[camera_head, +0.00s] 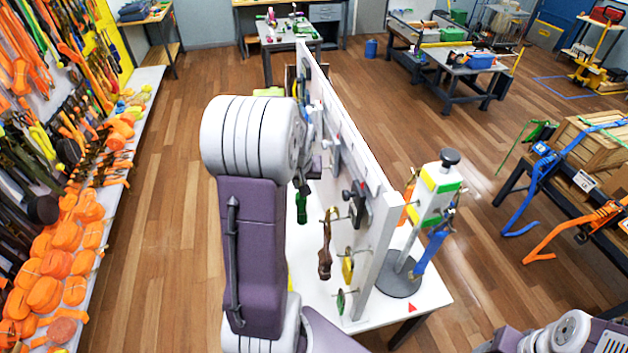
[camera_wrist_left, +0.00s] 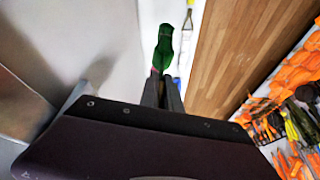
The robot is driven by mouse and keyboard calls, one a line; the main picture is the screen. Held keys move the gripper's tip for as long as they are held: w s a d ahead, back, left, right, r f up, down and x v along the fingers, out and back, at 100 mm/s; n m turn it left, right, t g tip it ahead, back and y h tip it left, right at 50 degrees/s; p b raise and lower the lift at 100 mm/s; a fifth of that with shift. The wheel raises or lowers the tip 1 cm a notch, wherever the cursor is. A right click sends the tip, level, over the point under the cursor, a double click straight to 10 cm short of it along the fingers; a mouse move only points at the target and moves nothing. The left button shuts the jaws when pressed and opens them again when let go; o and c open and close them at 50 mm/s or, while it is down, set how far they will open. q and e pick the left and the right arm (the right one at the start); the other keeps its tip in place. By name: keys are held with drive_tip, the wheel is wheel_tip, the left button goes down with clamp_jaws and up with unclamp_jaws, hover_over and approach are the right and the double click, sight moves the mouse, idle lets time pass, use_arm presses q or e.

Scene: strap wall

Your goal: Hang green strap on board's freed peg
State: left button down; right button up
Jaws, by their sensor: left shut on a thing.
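The green strap (camera_head: 301,206) hangs from my left gripper (camera_head: 303,184), beside the left face of the white board (camera_head: 378,255). In the left wrist view the green strap (camera_wrist_left: 163,47) shows just beyond the closed fingers (camera_wrist_left: 163,92). My left arm hides part of the board. On the board's near end, pegs carry a brown strap (camera_head: 325,250), a yellow piece (camera_head: 347,268) and a small green piece (camera_head: 340,302). I cannot tell which peg is the freed one. My right gripper is out of view.
A stand (camera_head: 428,200) with blue and orange straps is right of the board on the white table (camera_head: 435,295). A black-and-grey fitting (camera_head: 357,203) projects from the board. A shelf with orange rolls (camera_head: 45,290) lines the left. Wooden floor (camera_head: 165,210) between is clear.

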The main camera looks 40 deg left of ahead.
use_arm(q)
drive_tip(key=w, duration=0.1)
drive_tip(key=w+d+f+p, duration=0.1)
drive_tip(key=w+d, duration=0.1)
drive_tip(key=shift+d+f, duration=0.2)
drive_tip(key=shift+f, duration=0.05)
drive_tip(key=c, duration=1.6)
unclamp_jaws()
drive_tip(key=shift+r, duration=0.1)
drive_tip(key=shift+o, duration=0.2)
drive_tip(key=shift+p, duration=0.3)
drive_tip(key=b+v, duration=0.3)
drive_tip(key=v, duration=0.5)
drive_tip(key=shift+r, duration=0.45)
